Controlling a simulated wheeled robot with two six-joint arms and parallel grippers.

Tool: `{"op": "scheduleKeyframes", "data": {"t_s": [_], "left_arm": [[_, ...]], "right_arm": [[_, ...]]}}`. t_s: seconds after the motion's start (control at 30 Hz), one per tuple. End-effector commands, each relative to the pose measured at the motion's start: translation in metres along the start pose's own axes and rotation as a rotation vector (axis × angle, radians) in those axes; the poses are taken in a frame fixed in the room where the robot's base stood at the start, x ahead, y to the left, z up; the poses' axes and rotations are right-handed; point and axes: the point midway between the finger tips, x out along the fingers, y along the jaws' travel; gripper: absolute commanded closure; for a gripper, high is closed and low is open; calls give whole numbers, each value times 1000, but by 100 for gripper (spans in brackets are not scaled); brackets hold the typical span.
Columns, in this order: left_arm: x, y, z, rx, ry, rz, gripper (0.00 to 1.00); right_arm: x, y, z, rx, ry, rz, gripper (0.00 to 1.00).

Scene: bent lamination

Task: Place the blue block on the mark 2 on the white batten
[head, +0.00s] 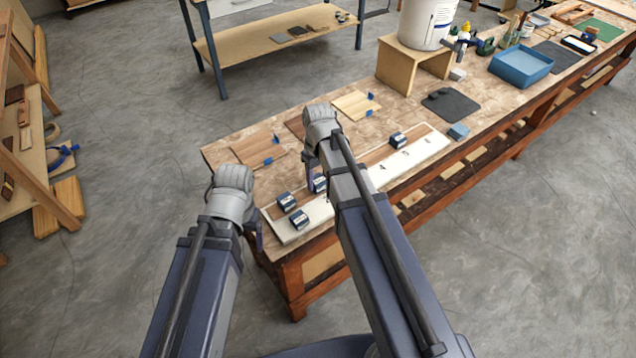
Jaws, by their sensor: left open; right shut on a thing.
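The white batten (421,150) lies along the table's front edge, with small dark marks on its top. My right forearm hides its middle, and I cannot make out mark 2. My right gripper (312,176) is over the batten's left half, partly hidden by its own arm, and shut on a blue block (319,184) with a pale label. Whether this block touches the batten is unclear. Two similar blue blocks (287,201) (299,219) stand near the batten's left end, and another blue block (397,140) stands further right. My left gripper (256,232) is open beside the left end.
A brown wood strip (372,158) lies behind the batten. A teal block (458,131) sits past its right end. A dark mat (450,105), a blue tray (521,66) and a white bucket on a wooden stand (412,62) are further right. Thin boards (258,152) lie behind.

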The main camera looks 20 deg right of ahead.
Motion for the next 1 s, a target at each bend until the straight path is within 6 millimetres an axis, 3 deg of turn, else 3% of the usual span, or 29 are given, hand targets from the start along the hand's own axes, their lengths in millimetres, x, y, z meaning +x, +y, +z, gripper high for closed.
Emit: {"op": "scheduleKeyframes", "data": {"t_s": [0.3,0.33,0.57,1.0], "left_arm": [[3,0,0,0,0,0,15],[2,0,0,0,0,0,15],[2,0,0,0,0,0,15],[-5,0,0,0,0,0,15]], "right_arm": [[3,0,0,0,0,0,100],[2,0,0,0,0,0,47],[2,0,0,0,0,0,21],[-5,0,0,0,0,0,20]]}}
